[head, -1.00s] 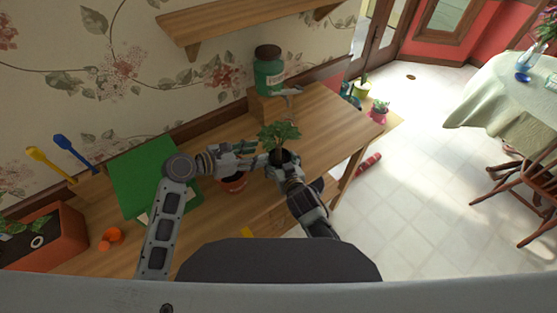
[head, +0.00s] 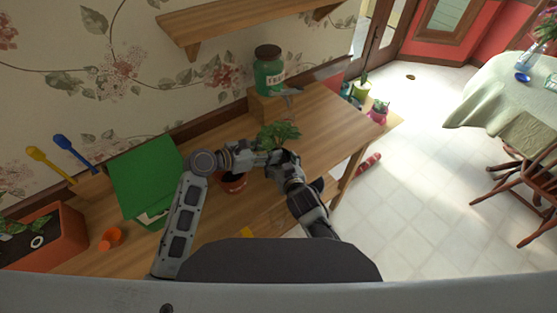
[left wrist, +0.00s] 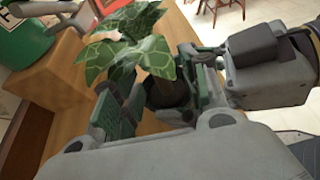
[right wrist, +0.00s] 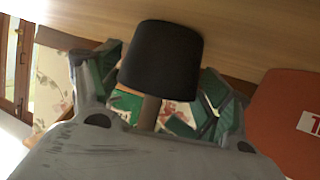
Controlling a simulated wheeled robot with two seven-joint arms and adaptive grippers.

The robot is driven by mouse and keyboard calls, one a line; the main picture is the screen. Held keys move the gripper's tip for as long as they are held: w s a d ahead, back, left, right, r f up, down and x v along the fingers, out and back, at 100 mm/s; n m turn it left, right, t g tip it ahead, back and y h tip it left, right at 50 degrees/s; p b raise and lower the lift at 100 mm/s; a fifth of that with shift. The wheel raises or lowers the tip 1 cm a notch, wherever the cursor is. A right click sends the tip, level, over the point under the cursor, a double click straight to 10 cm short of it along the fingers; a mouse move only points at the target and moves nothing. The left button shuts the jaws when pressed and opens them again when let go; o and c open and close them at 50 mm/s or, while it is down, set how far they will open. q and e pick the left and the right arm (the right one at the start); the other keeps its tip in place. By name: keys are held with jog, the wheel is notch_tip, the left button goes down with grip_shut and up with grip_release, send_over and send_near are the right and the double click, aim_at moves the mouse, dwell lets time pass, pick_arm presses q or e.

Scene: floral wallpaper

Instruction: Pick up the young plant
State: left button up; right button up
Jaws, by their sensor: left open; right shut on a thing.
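The young plant has green leaves (head: 280,134) and a black root plug, which shows in the left wrist view (left wrist: 165,93) and the right wrist view (right wrist: 162,58). My right gripper (head: 284,158) is shut on the plant and holds it above the wooden table. My left gripper (head: 264,158) is open, close beside the plant on its left. In the left wrist view, the plant stands in front of and partly between the left fingers (left wrist: 150,98). The exact contact between the left fingers and the plant is hidden.
A terracotta pot (head: 233,186) stands on the table (head: 332,118) below my left gripper. A green jar (head: 269,72) on a wooden block (head: 268,106) is behind the plant. A green folder (head: 145,172) lies at left. The table's right part is clear.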

aim_at(279, 146)
pick_arm(q)
jog(key=x, duration=0.2)
jog(key=shift+w+d, duration=0.25)
jog(key=shift+w, duration=0.15)
jog(key=shift+x, duration=0.85)
grip_shut()
